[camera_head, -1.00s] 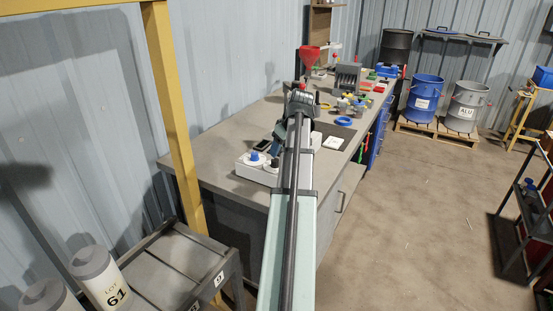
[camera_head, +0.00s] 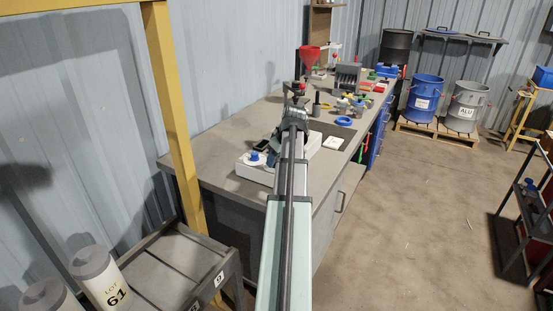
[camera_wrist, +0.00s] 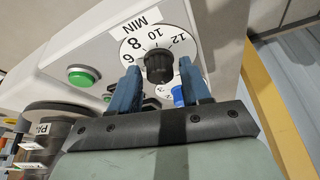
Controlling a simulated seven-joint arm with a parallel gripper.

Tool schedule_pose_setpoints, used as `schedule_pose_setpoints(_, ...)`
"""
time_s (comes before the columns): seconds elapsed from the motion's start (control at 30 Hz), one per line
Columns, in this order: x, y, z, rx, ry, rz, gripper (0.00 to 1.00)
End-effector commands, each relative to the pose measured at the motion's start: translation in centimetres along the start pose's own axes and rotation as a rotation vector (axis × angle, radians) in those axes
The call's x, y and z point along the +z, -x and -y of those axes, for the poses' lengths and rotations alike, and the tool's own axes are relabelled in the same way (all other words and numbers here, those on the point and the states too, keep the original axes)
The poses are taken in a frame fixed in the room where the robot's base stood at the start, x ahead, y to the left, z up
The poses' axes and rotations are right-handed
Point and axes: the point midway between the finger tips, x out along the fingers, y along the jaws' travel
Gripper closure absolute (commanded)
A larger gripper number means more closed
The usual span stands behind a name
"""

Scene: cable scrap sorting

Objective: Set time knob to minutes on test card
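The time knob (camera_wrist: 159,68) is black and sits in the middle of a white round dial with numbers 6 to 12 and the label MIN (camera_wrist: 141,21). The dial is on a pale machine box, which in the head view is the white box (camera_head: 250,174) at the near end of the bench. My gripper (camera_wrist: 158,75) has two blue fingers, apart, one on each side of the knob; contact with it cannot be told. A white card (camera_head: 333,142) lies right of the box; its print is too small to read.
A green button (camera_wrist: 83,75) is left of the dial, and a small blue part (camera_wrist: 178,96) shows by the right finger. A blue cable ring (camera_head: 343,121), a red funnel (camera_head: 308,55) and other items stand farther along the bench (camera_head: 215,150).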

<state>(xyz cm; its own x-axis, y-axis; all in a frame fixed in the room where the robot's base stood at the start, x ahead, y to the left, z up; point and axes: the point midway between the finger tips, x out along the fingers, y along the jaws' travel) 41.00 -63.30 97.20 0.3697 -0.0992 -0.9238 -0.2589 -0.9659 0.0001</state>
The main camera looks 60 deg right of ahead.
Motion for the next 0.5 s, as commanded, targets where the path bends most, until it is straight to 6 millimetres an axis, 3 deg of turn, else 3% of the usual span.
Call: schedule_pose_setpoints(0.5, 0.0, 0.02, 0.0, 0.0, 0.0, 0.0, 1.0)
